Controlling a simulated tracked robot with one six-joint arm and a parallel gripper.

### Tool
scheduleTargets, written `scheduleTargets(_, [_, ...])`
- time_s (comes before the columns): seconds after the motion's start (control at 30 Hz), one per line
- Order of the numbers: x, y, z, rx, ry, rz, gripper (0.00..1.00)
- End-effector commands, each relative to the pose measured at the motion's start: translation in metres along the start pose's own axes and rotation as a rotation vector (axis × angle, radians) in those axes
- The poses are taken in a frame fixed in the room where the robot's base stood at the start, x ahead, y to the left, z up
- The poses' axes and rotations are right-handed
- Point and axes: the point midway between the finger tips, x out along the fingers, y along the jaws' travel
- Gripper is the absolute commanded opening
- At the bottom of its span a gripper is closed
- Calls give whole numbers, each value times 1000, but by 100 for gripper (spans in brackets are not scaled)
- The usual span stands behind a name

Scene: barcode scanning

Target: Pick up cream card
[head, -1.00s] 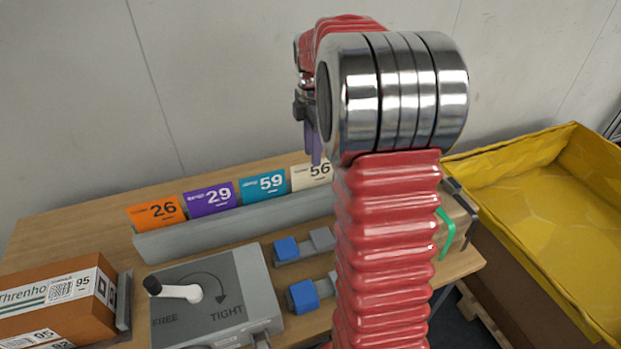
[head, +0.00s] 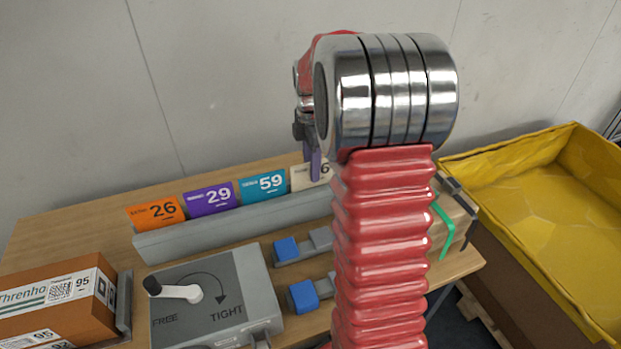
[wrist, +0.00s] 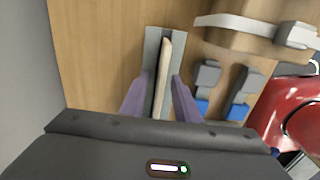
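The cream card (head: 302,178) stands in the grey rack (head: 240,221) at the right end of the row of cards in the head view. A purple finger of my gripper (head: 315,164) covers part of its number. In the wrist view the cream card (wrist: 164,75) shows edge-on, upright in the rack's slot. The purple fingers of my gripper (wrist: 161,100) are apart, one on each side of the card, with a gap visible on each side. How deep the fingertips reach along the card is hard to tell.
Orange (head: 156,212), purple (head: 210,197) and teal (head: 263,185) cards stand left of the cream card. A grey lever box (head: 215,300), blue-ended clamps (head: 287,249) and a cardboard box (head: 60,300) are in front. A yellow-lined bin (head: 560,220) stands right. The wall is close behind.

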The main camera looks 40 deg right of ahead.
Motion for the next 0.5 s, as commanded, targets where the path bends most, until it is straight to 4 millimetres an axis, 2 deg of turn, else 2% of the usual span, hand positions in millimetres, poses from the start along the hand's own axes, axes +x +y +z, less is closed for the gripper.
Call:
scheduleTargets(0.17, [0,0,0,0,0,0,28])
scheduleTargets(0.5, [0,0,0,0,0,0,4])
